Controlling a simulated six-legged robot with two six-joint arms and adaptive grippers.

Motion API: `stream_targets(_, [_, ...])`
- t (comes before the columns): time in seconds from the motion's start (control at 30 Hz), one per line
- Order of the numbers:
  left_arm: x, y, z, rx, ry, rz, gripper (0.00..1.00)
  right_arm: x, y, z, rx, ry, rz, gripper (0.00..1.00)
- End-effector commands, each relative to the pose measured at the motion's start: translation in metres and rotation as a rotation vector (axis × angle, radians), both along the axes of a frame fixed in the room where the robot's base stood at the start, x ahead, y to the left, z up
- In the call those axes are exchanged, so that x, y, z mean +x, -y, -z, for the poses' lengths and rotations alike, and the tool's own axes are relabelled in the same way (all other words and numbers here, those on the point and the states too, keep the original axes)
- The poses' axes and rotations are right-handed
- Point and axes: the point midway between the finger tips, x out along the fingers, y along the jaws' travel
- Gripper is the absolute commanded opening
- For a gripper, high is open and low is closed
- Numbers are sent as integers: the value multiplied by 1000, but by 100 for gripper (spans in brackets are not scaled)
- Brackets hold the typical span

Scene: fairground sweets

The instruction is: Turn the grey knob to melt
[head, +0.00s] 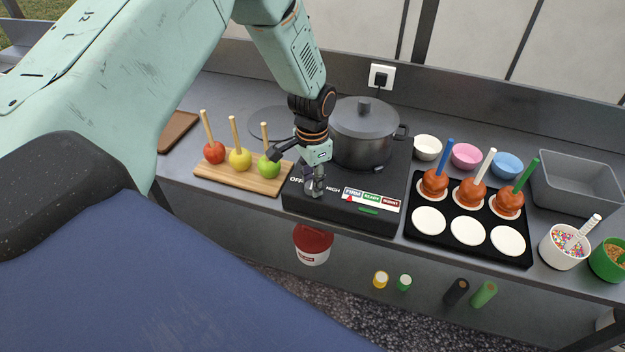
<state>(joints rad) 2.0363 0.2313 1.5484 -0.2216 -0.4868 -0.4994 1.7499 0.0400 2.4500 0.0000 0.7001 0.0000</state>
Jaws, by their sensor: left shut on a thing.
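My left gripper (316,184) points down at the front of the black hot plate (300,203), its fingers shut on the grey knob (313,187). The fingers hide most of the knob, so its pointer cannot be read. The words OFF and HIGH show to either side of it; any label for melt is hidden. Right of it a strip (370,197) reads firm, ready and burnt, with a red marker under the firm end. A green light bar shows below the strip. A lidded dark pot (362,130) stands on the hot plate. My right gripper is not in view.
Red, yellow and green apples on sticks stand on a wooden board (225,178) at left. A black tray (466,246) at right holds three coated apples and several white discs. Bowls, a grey bin (578,183) and a sprinkle cup (563,247) stand around it.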

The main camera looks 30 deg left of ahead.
Motion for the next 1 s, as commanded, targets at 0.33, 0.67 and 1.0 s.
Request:
stream_targets(0.33, [-1,0,0,0,-2,97,3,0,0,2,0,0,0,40])
stream_targets(0.67, [-1,0,0,0,-2,106,3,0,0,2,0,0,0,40])
stream_targets(1.0, [0,0,0,0,-1,105,52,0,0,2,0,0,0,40])
